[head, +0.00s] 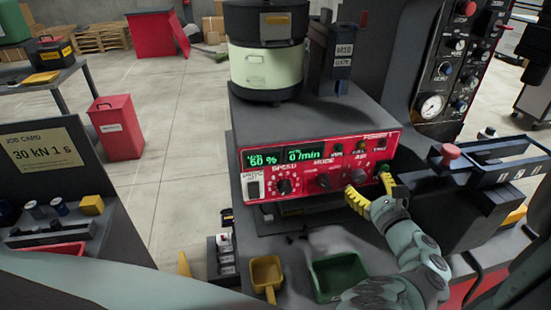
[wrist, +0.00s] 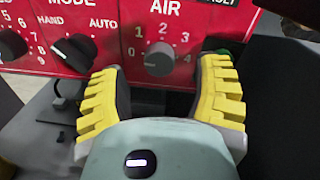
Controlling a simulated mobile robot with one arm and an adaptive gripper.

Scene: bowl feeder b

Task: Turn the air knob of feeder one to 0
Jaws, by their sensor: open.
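The feeder's red front panel (head: 300,205) carries a grey round AIR knob (head: 358,175). In the wrist view the AIR knob (wrist: 159,60) sits between the fingertips, with a scale around it on which 2, 3 and 4 are legible. A pale mark shows on the knob's left side; its exact reading is hard to tell. My gripper (head: 369,179) is open, its yellow ridged fingers on either side of the knob. In the wrist view my gripper (wrist: 160,72) is empty, with a gap between each finger and the knob.
Left of the AIR knob are the MODE knob (head: 324,181) and the SPEED knob (head: 284,186). A green button (head: 383,167) is close to my right finger. A green tray (head: 340,278) and a yellow scoop (head: 266,272) lie below. A dark rail unit (head: 480,185) stands at right.

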